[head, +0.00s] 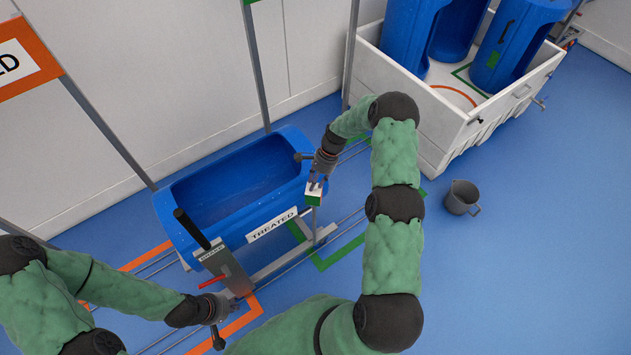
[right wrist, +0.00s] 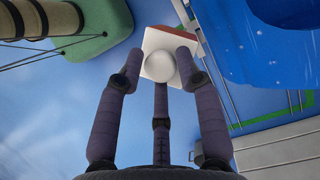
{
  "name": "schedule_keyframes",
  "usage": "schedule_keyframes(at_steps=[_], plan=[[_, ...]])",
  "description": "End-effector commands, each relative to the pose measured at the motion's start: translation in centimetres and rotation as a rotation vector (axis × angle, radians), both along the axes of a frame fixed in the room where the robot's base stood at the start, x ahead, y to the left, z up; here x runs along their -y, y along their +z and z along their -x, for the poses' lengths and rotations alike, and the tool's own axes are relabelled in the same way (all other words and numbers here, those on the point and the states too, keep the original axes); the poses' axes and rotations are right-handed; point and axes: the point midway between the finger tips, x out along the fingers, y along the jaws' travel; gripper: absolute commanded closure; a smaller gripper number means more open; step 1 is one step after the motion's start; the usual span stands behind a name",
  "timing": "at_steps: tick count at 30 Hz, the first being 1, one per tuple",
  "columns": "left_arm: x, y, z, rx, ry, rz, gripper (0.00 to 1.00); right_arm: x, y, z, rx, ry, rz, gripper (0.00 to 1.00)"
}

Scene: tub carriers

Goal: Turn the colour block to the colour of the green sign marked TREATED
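The colour block (head: 314,198) is a small white-topped cube at the right end of the blue tub (head: 228,190). It shows a green face in the head view. In the right wrist view the block (right wrist: 165,41) shows a red-brown face and a white ball knob (right wrist: 160,67). My right gripper (head: 317,186) has its three fingers closed in around that knob. A white plate (head: 272,226) on the tub reads TREATED. Only a green edge (head: 248,1) of a sign shows at the top. My left gripper (head: 217,330) is low, left of the carrier; its fingers are unclear.
A BRAKE post (head: 226,264) with a black handle and red lever stands at the tub's near end. An orange sign (head: 36,50) is cut off at left. A white crate (head: 440,118) holds blue tubs. A grey bucket (head: 461,198) stands right; floor beyond is clear.

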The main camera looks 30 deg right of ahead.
Motion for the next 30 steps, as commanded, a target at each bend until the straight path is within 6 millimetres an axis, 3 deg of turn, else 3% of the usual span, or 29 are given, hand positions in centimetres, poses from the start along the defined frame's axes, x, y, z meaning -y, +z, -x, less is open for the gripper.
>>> schedule_keyframes(at_steps=[1,3,17,30], plan=[[0.0,0.0,0.0,0.0,0.0,0.0,1.0,0.0,0.0,0.0,0.0,0.0,0.0,0.88],[0.0,0.0,0.0,0.0,0.0,0.0,1.0,0.0,0.0,0.0,0.0,0.0,0.0,1.0],[0.0,-0.4,0.0,0.0,0.0,0.0,1.0,-0.1,0.0,-0.1,0.001,0.042,0.0,1.0],[0.0,-2.6,0.0,0.0,0.0,0.0,1.0,-0.2,-0.2,-0.4,0.0,0.357,-0.002,1.0]])
